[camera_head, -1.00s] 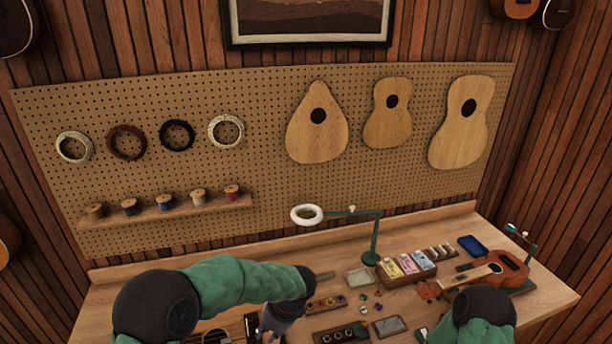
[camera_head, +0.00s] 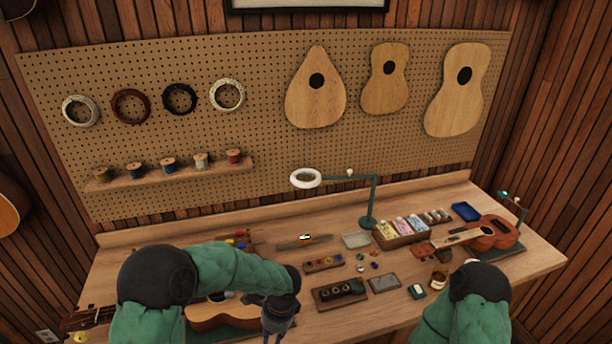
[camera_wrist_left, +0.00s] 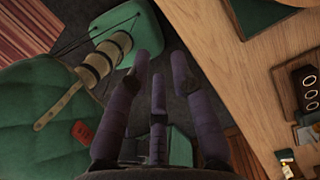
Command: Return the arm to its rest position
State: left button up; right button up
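My left arm (camera_head: 225,270) comes in from the left in the head view and bends down at the wrist. My left gripper (camera_head: 276,330) hangs at the bench's front, partly cut off by the frame's lower edge. In the left wrist view the left gripper's (camera_wrist_left: 160,75) dark fingers are spread apart with nothing between them. They point over the dark floor beside the bench edge. My right arm (camera_head: 475,300) shows at the lower right of the head view; its gripper is out of sight.
The workbench (camera_head: 330,225) holds a ukulele (camera_head: 490,233), a ring lamp (camera_head: 306,178), a box of packets (camera_head: 402,232), a dark block with round holes (camera_head: 340,294) and small parts. Another guitar-like body (camera_head: 215,313) lies partly behind the left arm.

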pick_arm(q)
jog(key=s+f+n+h+b, duration=0.2)
jog(key=s+f+n+b, duration=0.3)
jog(key=f, duration=0.6)
jog(key=s+f+n+h+b, duration=0.2)
jog(key=s+f+n+b, duration=0.4)
jog(key=f, duration=0.6)
jog(key=s+f+n+t+h+b, duration=0.1)
jog(key=s+f+n+b, duration=0.4)
jog(key=f, duration=0.6)
jog(key=s+n+h, duration=0.1)
jog(key=s+n, duration=0.1)
jog(key=n, duration=0.1)
jog(key=shift+a+f+b, duration=0.15)
jog(key=shift+a+b, duration=0.15)
jog(key=shift+b, duration=0.1)
pick_arm(e)
notch_tip(320, 180, down, 18)
jog(key=shift+r, duration=0.2)
pick_arm(q)
jog(key=shift+f, duration=0.1)
pick_arm(e)
jog(key=shift+f, duration=0.1)
